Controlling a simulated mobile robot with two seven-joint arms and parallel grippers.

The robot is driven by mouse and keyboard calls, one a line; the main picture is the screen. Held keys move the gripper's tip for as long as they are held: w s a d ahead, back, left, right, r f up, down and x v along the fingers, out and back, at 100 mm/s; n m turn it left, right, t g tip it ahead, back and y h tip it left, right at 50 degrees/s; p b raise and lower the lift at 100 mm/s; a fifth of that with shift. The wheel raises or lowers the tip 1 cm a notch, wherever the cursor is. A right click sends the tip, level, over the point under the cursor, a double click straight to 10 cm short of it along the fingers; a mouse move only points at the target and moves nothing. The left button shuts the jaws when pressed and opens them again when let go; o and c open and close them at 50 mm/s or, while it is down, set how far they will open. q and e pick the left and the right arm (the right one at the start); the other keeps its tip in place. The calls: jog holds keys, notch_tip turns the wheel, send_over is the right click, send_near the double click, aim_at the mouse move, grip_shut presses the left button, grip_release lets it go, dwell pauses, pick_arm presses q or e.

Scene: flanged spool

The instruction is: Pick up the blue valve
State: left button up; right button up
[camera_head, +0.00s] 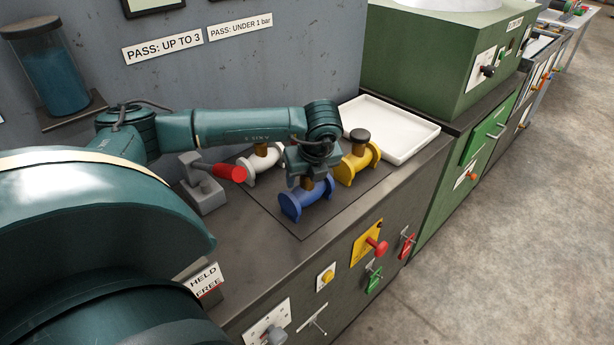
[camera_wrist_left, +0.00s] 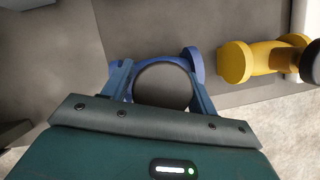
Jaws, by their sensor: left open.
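The blue valve (camera_head: 304,203) stands on the dark mat on the bench, a flanged spool shape with a brown stem on top. My left gripper (camera_head: 309,172) is right above it and hides its top in the head view. In the left wrist view the valve's blue body (camera_wrist_left: 195,62) shows behind a dark round knob (camera_wrist_left: 163,86). The left gripper (camera_wrist_left: 158,75) is open there, with one finger on each side of the knob. I cannot tell whether the fingers touch it. My right gripper is not in view.
A yellow valve (camera_head: 358,165) stands close to the right and a white valve (camera_head: 261,163) behind to the left. A grey fixture with a red handle (camera_head: 229,172) is at the left. A white tray (camera_head: 412,148) lies at the back right. The bench front carries several controls.

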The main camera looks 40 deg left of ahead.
pick_arm(q)
grip_shut()
jog(key=shift+w+r, duration=0.15)
jog(key=shift+r, duration=0.05)
dwell(0.6)
